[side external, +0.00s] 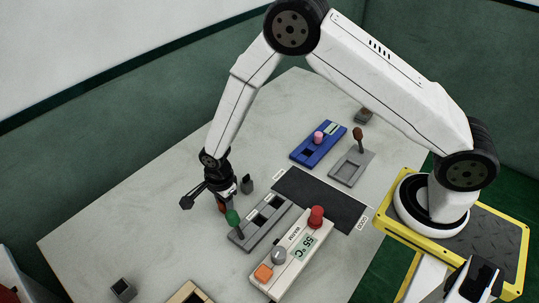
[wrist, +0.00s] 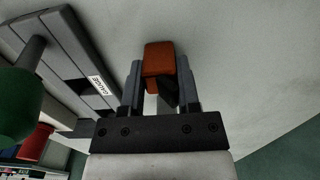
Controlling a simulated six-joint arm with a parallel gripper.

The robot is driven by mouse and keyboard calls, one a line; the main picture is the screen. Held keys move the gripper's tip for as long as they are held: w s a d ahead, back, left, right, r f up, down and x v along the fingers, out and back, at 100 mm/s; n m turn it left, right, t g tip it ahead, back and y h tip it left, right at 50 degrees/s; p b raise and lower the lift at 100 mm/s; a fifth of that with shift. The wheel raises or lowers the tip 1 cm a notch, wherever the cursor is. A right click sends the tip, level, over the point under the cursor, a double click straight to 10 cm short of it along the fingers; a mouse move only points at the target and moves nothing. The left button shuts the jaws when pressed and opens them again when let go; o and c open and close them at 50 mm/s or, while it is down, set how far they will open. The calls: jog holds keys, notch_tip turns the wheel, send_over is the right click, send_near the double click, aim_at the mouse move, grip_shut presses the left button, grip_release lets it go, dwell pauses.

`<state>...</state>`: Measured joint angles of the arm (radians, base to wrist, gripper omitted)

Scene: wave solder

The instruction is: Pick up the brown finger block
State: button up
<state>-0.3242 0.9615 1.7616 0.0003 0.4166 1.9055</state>
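An orange-brown block (wrist: 159,60), which looks like the brown finger block, lies between the fingertips of my gripper (wrist: 160,78) in the wrist view. The fingers flank it closely on both sides. I cannot tell whether they press on it or stand just clear. In the side view my gripper (side external: 222,194) points down, low over the table, left of the grey slotted fixture. A small part of the orange-brown block (side external: 221,208) shows below it; the rest is hidden by my gripper. I cannot tell whether the block rests on the table.
The grey fixture (side external: 262,224) with a green knob (side external: 232,217) stands close to my gripper; the knob also shows in the wrist view (wrist: 18,103). A dark block (side external: 247,184) stands just right. A control box (side external: 290,262), black mat (side external: 325,198) and blue tray (side external: 310,154) lie further right.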

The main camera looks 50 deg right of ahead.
grip_shut()
jog(key=shift+r, duration=0.1)
jog(key=shift+r, duration=0.75)
jog(key=s+d+r, duration=0.3)
jog(key=s+r, duration=0.8)
jog(key=s, duration=0.2)
jog(key=shift+s+d+r, duration=0.15)
jog(key=shift+s+d, duration=0.15)
